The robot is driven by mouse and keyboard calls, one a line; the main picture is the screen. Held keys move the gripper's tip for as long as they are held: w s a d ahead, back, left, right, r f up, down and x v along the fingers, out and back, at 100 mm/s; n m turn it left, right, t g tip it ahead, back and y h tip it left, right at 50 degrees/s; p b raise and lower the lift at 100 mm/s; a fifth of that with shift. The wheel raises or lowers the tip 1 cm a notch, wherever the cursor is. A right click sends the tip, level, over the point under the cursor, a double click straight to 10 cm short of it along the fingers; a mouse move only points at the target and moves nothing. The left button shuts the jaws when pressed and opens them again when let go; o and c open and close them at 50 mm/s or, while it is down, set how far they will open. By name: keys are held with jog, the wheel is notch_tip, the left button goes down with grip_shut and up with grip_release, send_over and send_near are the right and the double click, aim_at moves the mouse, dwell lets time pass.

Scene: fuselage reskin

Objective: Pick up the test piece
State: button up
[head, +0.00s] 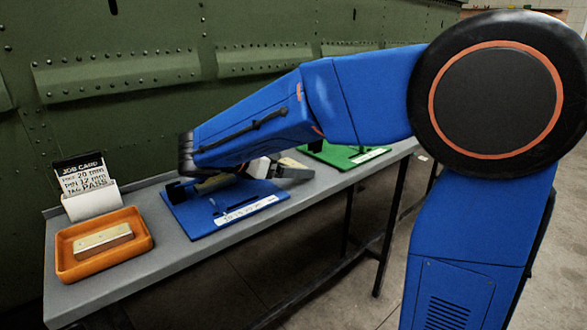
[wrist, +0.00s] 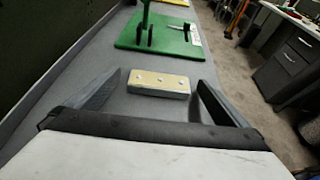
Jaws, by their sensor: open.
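A small test piece (wrist: 158,84) with a cream top, a grey side and a row of rivets lies on the grey bench in the wrist view. My gripper (wrist: 160,78) is open, with one finger on each side of the piece and a gap on both sides. In the head view my gripper (head: 285,169) is low over the bench, between the blue and green fixtures. I cannot make out this piece there.
The blue fixture (head: 189,222) stands beneath my forearm. The green fixture (wrist: 128,38) stands beyond the piece. A job card (head: 84,178) stands behind the tray, reading 20 mm, pin 12 mm, tag PASS. The riveted green fuselage (head: 110,110) rises behind the bench (head: 170,262).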

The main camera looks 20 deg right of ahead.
jog(key=shift+w+d+f, duration=0.1)
jog(key=shift+d, duration=0.1)
jog(key=c, duration=1.2)
jog(key=shift+o, duration=0.2)
